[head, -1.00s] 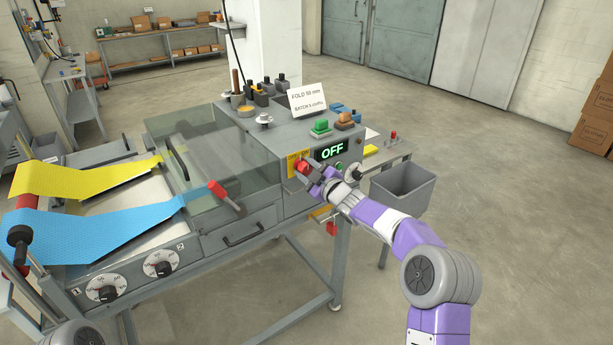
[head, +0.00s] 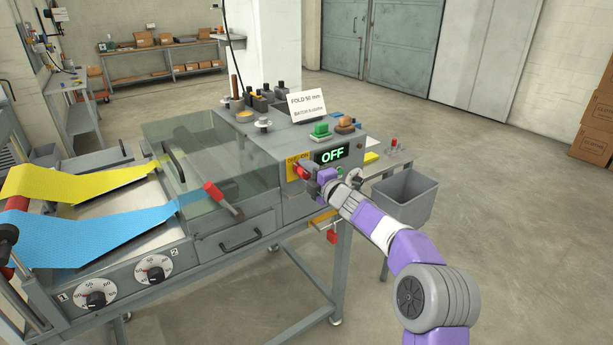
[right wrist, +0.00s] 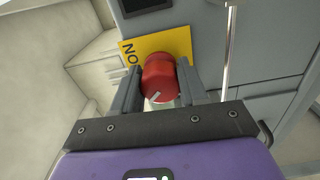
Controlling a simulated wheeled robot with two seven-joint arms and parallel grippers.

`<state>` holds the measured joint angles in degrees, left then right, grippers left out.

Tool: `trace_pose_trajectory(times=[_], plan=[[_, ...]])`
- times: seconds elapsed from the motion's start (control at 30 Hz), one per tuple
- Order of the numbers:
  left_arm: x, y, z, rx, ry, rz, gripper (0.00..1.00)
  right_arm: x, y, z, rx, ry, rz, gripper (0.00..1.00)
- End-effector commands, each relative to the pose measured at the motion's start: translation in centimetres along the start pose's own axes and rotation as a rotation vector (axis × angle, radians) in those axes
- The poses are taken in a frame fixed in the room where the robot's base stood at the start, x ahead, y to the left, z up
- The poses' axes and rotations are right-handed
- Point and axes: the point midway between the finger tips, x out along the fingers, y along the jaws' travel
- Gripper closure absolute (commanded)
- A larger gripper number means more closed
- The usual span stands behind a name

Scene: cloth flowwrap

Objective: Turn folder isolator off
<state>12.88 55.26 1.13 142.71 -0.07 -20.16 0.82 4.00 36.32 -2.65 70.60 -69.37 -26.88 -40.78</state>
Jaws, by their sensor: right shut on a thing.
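The folder isolator is a red rotary knob (right wrist: 159,78) on a yellow plate (right wrist: 170,45) at the front of the grey machine. In the right wrist view the knob sits between the two fingers of my right gripper (right wrist: 157,88), which is shut on it. A pale mark shows on the knob's near face. In the head view my right gripper (head: 312,177) is at the yellow plate (head: 297,160) and partly covers the red knob (head: 302,171). The display (head: 332,153) beside it reads OFF in green. My left gripper is not in view.
A clear cover and a red-handled lever (head: 222,198) are left of the panel. Blue and yellow cloths (head: 95,228) run in at the left. A red padlock (head: 332,236) hangs below my gripper. A grey bin (head: 405,196) stands to the right, with open floor beyond.

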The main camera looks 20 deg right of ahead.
Motion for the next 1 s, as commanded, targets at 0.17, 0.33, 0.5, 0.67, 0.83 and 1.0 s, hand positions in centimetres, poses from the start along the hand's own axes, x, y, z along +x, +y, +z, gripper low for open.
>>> trace_pose_trajectory(times=[0.17,0.33,0.5,0.67,0.83,1.0], plan=[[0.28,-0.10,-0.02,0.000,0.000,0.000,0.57,-0.11,-0.26,0.43,-0.046,-0.009,-0.006,0.88],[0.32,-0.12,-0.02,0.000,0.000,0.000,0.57,-0.12,-0.18,0.44,-0.060,-0.009,-0.006,0.88],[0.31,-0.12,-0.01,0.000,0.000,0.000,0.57,-0.13,-0.11,0.46,-0.061,-0.009,-0.005,0.88],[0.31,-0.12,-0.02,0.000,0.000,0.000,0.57,-0.14,-0.07,0.48,-0.060,-0.010,-0.004,0.88],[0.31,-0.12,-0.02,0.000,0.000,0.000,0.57,-0.11,-0.01,0.38,-0.059,-0.008,-0.002,0.33],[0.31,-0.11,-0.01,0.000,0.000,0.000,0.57,-0.07,0.05,0.21,-0.059,-0.004,-0.001,0.33]])
